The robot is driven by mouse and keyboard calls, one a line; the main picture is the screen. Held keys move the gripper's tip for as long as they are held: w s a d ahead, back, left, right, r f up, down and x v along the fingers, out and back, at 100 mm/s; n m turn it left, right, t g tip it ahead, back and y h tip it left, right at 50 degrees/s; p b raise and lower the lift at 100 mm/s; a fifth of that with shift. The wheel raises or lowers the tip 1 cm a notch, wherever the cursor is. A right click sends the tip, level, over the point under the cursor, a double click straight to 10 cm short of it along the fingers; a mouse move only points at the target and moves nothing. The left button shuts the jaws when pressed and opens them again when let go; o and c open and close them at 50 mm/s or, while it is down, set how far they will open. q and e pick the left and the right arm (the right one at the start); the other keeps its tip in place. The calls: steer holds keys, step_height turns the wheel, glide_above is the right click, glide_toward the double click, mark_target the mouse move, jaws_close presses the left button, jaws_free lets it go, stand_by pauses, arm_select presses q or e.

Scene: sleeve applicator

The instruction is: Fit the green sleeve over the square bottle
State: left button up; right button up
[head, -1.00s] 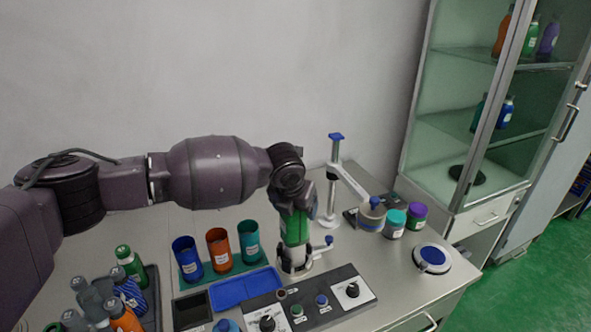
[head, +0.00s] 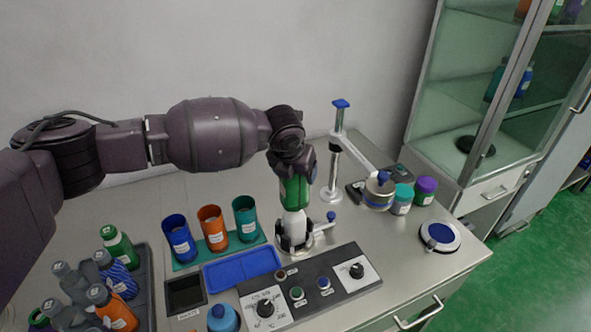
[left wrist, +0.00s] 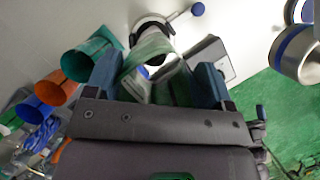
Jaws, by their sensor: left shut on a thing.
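The green sleeve (head: 294,193) is between the jaws of my left gripper (head: 293,182), which is shut on it. In the left wrist view the sleeve (left wrist: 152,50) shows between the two fingers of the gripper (left wrist: 157,82). Below it, the white square bottle (head: 294,226) stands upright in a dark and white clamp holder (head: 294,246). The sleeve is upright in line with the bottle, its lower edge at the bottle's top. I cannot tell whether the sleeve surrounds the top or sits just above it. My right gripper is not in view.
Blue, orange and teal open sleeves (head: 213,228) stand left of the holder. A blue tray (head: 242,267) and a control panel (head: 310,291) lie in front. A post with an arm (head: 340,150) stands behind right, near lidded jars (head: 425,190). A bottle crate (head: 146,285) is at left.

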arm_select(q)
steer(key=shift+r, duration=0.1)
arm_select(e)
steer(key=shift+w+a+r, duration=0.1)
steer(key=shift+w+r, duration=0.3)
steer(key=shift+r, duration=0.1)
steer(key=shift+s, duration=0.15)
arm_select(q)
steer(key=shift+w+p, duration=0.1)
steer(key=shift+p, duration=0.2)
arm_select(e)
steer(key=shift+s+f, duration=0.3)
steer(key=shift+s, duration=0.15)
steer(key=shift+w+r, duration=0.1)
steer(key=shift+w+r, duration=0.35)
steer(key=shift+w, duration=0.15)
arm_select(q)
steer(key=shift+f, duration=0.25)
